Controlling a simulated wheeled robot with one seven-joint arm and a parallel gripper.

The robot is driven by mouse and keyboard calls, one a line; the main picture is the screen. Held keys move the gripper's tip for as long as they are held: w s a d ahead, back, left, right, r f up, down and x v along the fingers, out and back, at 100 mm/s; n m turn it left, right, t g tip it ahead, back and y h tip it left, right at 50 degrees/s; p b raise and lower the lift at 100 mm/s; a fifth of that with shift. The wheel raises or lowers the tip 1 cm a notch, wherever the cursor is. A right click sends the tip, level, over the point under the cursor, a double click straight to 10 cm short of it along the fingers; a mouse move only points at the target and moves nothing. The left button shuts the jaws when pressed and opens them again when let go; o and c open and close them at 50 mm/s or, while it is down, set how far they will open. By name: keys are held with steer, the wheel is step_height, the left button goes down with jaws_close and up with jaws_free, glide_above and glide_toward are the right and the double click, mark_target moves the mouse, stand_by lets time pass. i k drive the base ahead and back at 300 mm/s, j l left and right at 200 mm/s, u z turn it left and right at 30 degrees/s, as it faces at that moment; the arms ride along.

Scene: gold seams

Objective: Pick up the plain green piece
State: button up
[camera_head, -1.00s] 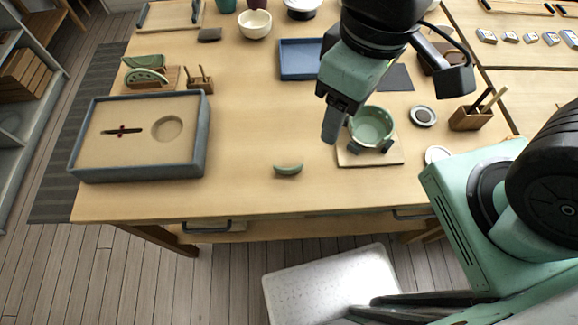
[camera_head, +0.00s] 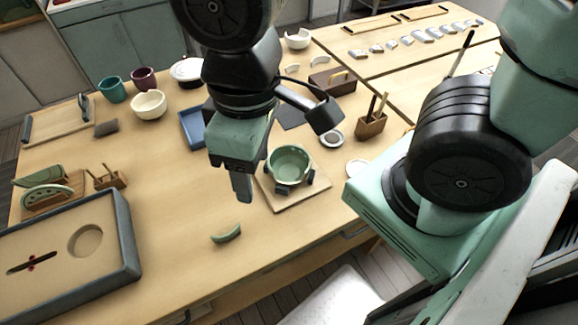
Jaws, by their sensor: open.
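A small curved plain green piece (camera_head: 227,234) lies alone on the bare tabletop near the front edge. My gripper (camera_head: 243,190) hangs above the table, pointing down, above and slightly right of the green piece in the picture. It is open and holds nothing that I can see; its two fingers overlap from this angle. A green bowl (camera_head: 289,163) stands on a square wooden board to the right of my gripper, with dark supports around it. Other green pieces (camera_head: 47,196), one with holes, stand in a wooden rack at the left.
A grey-rimmed tray (camera_head: 127,240) with a sandy surface lies at the front left. A blue tray (camera_head: 191,131) is partly hidden behind my arm. A cream bowl (camera_head: 149,105) and cups stand at the back. A wooden tool holder (camera_head: 371,124) stands right. Table around the green piece is clear.

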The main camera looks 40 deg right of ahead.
mark_target(228, 237)
steer(key=k+j+z, duration=0.15)
steer(key=j, duration=0.25)
steer(key=k+j+z, duration=0.1)
steer(key=j, duration=0.25)
steer(key=k+j+z, duration=0.15)
steer(key=j, duration=0.2)
steer(key=k, duration=0.05)
